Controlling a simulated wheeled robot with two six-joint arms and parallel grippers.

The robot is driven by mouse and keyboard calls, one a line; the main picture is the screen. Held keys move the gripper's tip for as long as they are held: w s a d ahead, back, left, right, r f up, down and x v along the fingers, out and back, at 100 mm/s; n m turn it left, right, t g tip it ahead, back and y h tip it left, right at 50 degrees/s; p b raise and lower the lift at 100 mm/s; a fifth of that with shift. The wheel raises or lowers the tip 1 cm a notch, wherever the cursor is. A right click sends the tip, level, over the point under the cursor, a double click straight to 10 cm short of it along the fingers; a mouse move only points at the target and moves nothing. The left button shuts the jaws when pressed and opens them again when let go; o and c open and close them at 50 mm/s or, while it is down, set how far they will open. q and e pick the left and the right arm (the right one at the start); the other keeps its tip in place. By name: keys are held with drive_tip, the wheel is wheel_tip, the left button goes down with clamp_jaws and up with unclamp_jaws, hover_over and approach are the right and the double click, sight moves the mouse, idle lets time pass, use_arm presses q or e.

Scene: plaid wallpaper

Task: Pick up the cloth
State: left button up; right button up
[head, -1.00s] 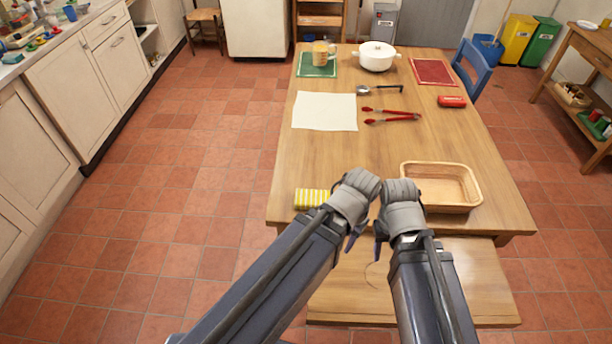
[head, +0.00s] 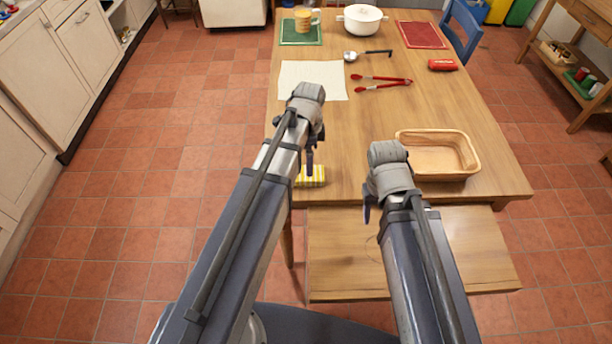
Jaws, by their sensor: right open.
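A yellow-and-white striped folded cloth (head: 316,177) lies at the near left edge of the wooden table (head: 370,140). My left gripper (head: 309,168) points down over its left part and hides some of it; I cannot tell whether they touch, or how its jaws stand. My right gripper (head: 367,208) is open and empty, pointing down near the table's front edge, left of the wooden tray. A flat cream sheet (head: 325,79), cloth or paper, lies farther back, partly behind my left wrist.
The wooden tray (head: 464,176) stands at the near right. A bench (head: 460,265) sits before the table.

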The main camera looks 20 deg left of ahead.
use_arm(q)
drive_tip(key=shift+f+b, duration=1.4)
use_arm(e)
wheel_tip(320, 180, down, 3)
drive_tip(key=shift+r, duration=0.15)
use_arm(q)
drive_tip(key=shift+a, duration=0.1)
drive_tip(key=f+b, duration=0.5)
drive_tip(key=shift+a+f, duration=0.1)
drive_tip(key=shift+a, duration=0.25)
use_arm(e)
wheel_tip(320, 180, down, 5)
drive_tip(key=shift+f, duration=0.15)
use_arm(q)
drive_tip(key=c, duration=1.2)
